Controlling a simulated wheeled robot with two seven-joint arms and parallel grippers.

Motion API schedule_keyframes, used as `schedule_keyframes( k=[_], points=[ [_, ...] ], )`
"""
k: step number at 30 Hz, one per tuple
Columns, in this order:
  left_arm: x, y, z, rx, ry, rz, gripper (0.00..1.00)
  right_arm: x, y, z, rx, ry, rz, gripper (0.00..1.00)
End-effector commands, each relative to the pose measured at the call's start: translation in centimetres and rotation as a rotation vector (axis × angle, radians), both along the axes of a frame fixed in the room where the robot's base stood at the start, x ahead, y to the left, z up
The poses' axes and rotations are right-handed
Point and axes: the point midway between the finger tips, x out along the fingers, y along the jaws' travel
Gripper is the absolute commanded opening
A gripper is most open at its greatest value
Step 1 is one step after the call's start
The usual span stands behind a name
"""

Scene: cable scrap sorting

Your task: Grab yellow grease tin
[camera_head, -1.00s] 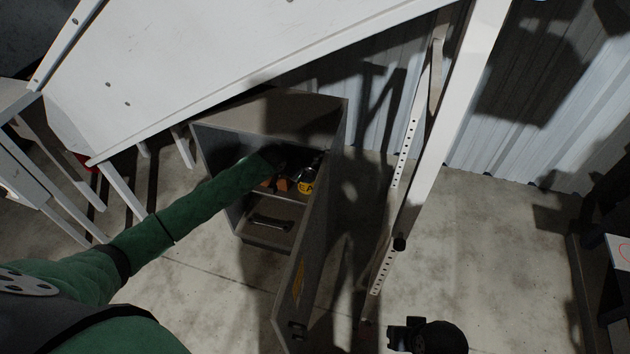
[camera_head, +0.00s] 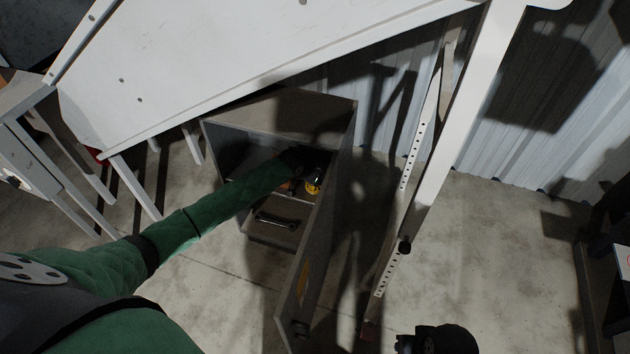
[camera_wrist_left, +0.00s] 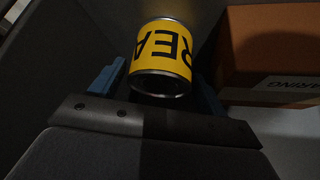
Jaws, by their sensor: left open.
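The yellow grease tin (camera_wrist_left: 164,55) fills the upper middle of the left wrist view, with dark letters "REA" upside down on its yellow band and metal rims. My left gripper (camera_wrist_left: 155,88) is open, with one blue finger on each side of the tin; whether they touch it cannot be told. In the head view my green left arm reaches into the grey cabinet (camera_head: 268,108), and its gripper is lost in shadow. A yellow thing there (camera_head: 313,187) appears to be the tin. A black part at the bottom edge may be my right gripper (camera_head: 437,341); its jaws are unclear.
An orange-brown box (camera_wrist_left: 268,45) stands close right of the tin in the left wrist view. A wrench-like tool (camera_head: 277,220) lies on the cabinet's lower front part. The open cabinet door (camera_head: 308,262) bounds the right side. A white sloped panel (camera_head: 215,60) hangs above.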

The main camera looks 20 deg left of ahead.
Motion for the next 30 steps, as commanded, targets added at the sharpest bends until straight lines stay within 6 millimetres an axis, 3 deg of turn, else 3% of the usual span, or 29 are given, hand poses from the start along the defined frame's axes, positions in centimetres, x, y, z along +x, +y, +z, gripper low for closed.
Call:
schedule_keyframes(
  k=[5, 13, 18, 21, 30],
  points=[
    [0.8, -0.3, -1.4, 0.001, 0.001, -0.001, 0.76, -0.1, -0.3, 0.3, -0.006, 0.007, -0.004, 0.36],
    [0.9, -0.4, -1.6, 0.001, -0.001, 0.0, 0.76, -0.3, -0.3, 0.3, -0.005, 0.013, -0.005, 0.36],
    [0.9, -0.4, -1.6, 0.001, -0.001, 0.0, 0.42, -0.3, -0.2, 0.3, -0.005, 0.011, -0.005, 0.36],
    [0.9, -0.4, -1.5, 0.001, -0.001, 0.0, 0.27, -0.2, -0.2, 0.3, -0.005, 0.011, -0.005, 0.36],
    [1.0, -0.3, -1.2, 0.001, -0.001, 0.0, 0.27, -0.1, -0.2, 0.1, -0.004, 0.003, -0.001, 0.36]
  ],
)
